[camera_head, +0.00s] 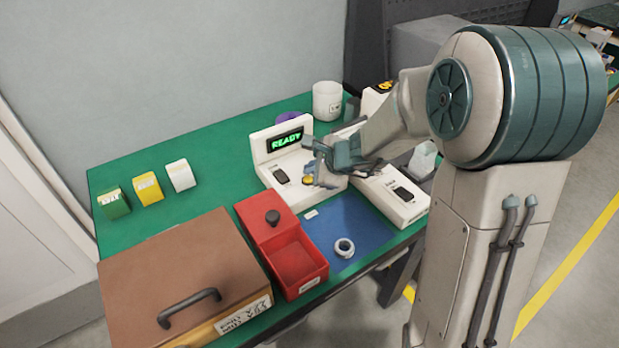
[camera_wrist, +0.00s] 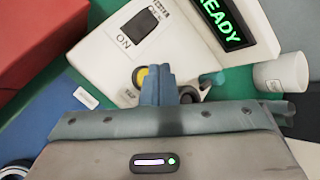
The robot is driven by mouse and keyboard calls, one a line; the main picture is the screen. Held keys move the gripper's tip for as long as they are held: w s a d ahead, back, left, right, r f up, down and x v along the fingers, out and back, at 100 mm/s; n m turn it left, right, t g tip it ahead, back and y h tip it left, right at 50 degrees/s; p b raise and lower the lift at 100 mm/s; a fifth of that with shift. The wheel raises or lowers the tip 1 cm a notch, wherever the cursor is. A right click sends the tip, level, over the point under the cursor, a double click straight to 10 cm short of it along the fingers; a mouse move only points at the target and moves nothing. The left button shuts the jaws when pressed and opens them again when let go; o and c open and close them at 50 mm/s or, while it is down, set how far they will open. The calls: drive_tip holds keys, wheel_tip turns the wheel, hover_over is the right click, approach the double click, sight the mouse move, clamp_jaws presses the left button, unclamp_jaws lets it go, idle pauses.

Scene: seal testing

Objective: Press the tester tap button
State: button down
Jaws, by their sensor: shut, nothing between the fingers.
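The tester (camera_head: 271,162) is a cream box at the back middle of the green table, with a lit screen (camera_head: 286,140) reading READY. A black switch (camera_head: 281,176) sits on its sloped front, and the wrist view shows ON printed beside that switch (camera_wrist: 140,25). The yellow tap button (camera_head: 308,180) is on the same panel, right of the switch. In the wrist view the button (camera_wrist: 140,77) is partly hidden by my fingers. My gripper (camera_wrist: 158,72) is shut and empty, its tips right beside the button. I cannot tell whether they touch it.
A second cream device (camera_head: 395,193) stands right of the tester. A white cup (camera_head: 327,100) stands behind.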

drive_tip(key=shift+f, duration=0.1)
idle(0.6)
drive_tip(key=shift+s+f+b, duration=0.1)
drive_tip(key=shift+f+b, duration=0.3)
drive_tip(key=shift+b, duration=0.25)
drive_tip(key=shift+f+b, duration=0.3)
drive_tip(key=shift+b, duration=0.15)
idle(0.4)
drive_tip(key=shift+r, duration=0.1)
drive_tip(key=shift+r+p, duration=0.6)
drive_tip(key=shift+r, duration=0.1)
drive_tip(key=shift+r, duration=0.1)
wheel_tip(320, 180, up, 5)
drive_tip(key=p, duration=0.4)
idle(0.7)
